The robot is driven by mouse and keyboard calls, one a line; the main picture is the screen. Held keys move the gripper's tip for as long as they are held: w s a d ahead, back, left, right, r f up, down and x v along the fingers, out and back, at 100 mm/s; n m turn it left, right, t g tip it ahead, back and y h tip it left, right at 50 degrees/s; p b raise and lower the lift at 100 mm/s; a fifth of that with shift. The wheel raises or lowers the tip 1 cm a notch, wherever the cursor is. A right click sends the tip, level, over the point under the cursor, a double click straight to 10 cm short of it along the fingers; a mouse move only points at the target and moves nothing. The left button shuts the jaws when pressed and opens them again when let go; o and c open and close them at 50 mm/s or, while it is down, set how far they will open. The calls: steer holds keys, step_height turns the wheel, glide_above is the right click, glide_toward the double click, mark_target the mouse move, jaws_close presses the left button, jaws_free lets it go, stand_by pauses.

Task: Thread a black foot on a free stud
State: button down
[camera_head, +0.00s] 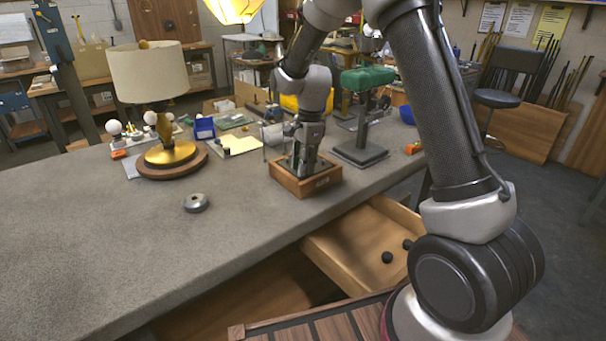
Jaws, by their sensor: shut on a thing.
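My gripper (303,170) points straight down into a small open wooden box (318,184) near the right edge of the grey workbench. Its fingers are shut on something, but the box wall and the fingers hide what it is. No stud can be made out inside the box. Two round black feet, one nearer (387,257) and one farther back (407,244), lie in the open wooden drawer (345,250) below the bench edge.
A lamp with a cream shade (149,72) and brass base stands at the left. A grey metal ring (196,203) lies on the bench (100,250). A green-topped stand (362,150) is right of the box. White bulbs and a blue bin (204,127) stand behind. The front left is clear.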

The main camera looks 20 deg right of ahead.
steer(key=m, duration=0.6)
steer(key=shift+s+m+t, duration=0.1)
steer(key=shift+m+t, duration=0.2)
steer(key=shift+t, duration=0.1)
steer(key=c, duration=1.1)
jaws_free()
